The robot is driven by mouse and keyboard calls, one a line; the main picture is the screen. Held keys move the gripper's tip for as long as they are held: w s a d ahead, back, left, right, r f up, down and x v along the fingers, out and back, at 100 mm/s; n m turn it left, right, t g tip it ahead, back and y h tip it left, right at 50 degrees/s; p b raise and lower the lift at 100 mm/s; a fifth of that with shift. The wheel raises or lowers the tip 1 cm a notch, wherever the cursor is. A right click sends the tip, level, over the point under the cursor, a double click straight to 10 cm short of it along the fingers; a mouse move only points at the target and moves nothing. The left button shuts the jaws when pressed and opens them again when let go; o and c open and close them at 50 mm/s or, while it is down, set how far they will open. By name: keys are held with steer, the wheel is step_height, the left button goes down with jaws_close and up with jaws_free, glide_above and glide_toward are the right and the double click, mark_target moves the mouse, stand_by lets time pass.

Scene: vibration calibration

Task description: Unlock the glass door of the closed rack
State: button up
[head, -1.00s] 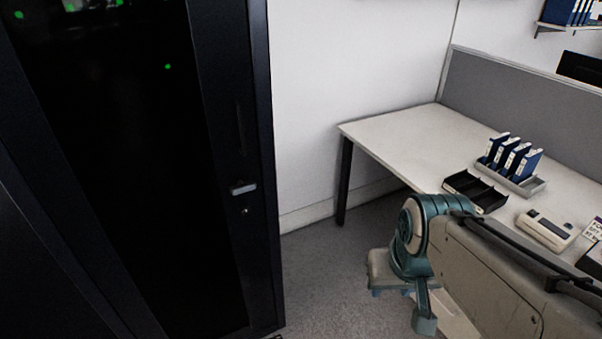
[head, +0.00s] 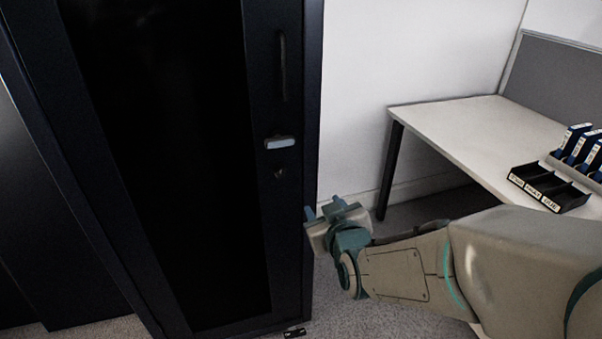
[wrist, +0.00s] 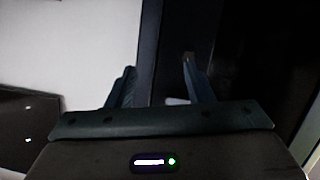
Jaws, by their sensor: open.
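The closed rack (head: 254,210) is tall and black, and its dark glass door (head: 165,150) is shut. On the door frame are a slim vertical handle (head: 282,65), a light grey latch (head: 280,142) and a small round lock (head: 280,173) below it. My gripper (head: 324,207) is open and empty, just right of and lower than the lock in the head view. In the wrist view my gripper (wrist: 158,75) has its fingers spread before the rack edge. A small pale fitting, probably the lock (wrist: 188,57), shows at the right fingertip; contact cannot be told.
A white desk (head: 480,135) stands right of the rack, with a black divided tray (head: 548,187) and blue binders (head: 574,140) on it. A small black object (head: 294,332) is at the rack's foot. White wall and carpet lie between rack and desk.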

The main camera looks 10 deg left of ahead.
mark_target(281, 174)
steer(key=w+a+y, duration=0.1)
steer(key=w+a, duration=0.2)
steer(key=a, duration=0.1)
steer(key=w+a+t+y, duration=0.1)
steer(key=w+a, duration=0.3)
steer(key=w+a+f+n+y, duration=0.1)
steer(key=w+a, duration=0.2)
steer(key=a, duration=0.1)
steer(key=shift+w+a+f+t+b, duration=0.1)
steer(key=shift+w+t+b, duration=0.15)
steer(key=shift+t+b, duration=0.15)
steer(key=c, duration=1)
